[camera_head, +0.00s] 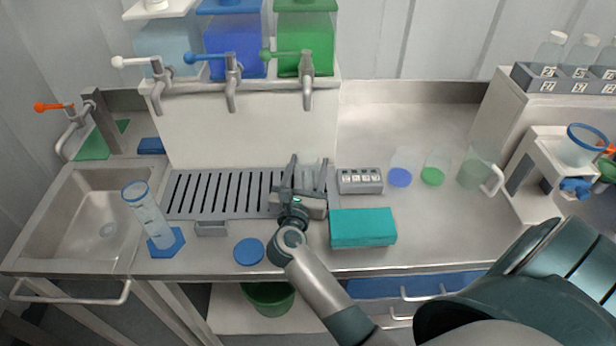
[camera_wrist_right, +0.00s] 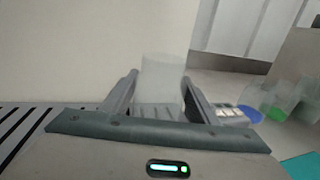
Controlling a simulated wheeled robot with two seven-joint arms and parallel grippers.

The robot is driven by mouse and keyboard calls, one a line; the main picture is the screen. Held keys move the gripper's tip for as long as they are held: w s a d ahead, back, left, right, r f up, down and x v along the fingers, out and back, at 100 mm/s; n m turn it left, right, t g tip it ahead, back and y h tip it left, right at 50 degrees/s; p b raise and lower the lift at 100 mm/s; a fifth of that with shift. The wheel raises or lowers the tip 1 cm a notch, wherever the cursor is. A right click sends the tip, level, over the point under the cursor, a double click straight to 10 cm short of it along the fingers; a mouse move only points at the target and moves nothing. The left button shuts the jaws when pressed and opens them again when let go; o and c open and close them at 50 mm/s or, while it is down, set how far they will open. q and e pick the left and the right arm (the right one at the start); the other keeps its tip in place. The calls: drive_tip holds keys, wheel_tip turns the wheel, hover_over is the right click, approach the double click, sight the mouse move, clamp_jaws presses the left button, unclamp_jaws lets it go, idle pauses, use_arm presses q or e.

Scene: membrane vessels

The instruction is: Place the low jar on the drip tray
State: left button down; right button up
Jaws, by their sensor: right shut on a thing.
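My right gripper (camera_head: 307,178) is shut on a clear, nearly colourless low jar. In the right wrist view, the jar (camera_wrist_right: 162,80) stands roughly upright between the two fingers (camera_wrist_right: 160,95). In the head view the jar is hard to make out between the fingers. The slatted drip tray (camera_head: 225,194) lies on the counter below the taps. My right gripper is at the tray's right end. Whether the jar touches the tray cannot be told. My left gripper is not in view.
Three taps (camera_head: 231,80) hang over the tray from the dispenser. A teal box (camera_head: 362,227) and a grey labelled block (camera_head: 360,181) stand to the gripper's right. A tall cylinder (camera_head: 147,214) stands left, by the sink (camera_head: 95,220). Blue (camera_head: 401,177) and green (camera_head: 433,176) based vessels stand further right.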

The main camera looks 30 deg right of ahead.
sight(308, 178)
drive_tip(key=shift+f+p, duration=0.45)
drive_tip(key=shift+f, duration=1.5)
drive_tip(key=shift+f, duration=0.1)
drive_tip(key=shift+f, duration=0.15)
drive_tip(key=o, duration=1.1)
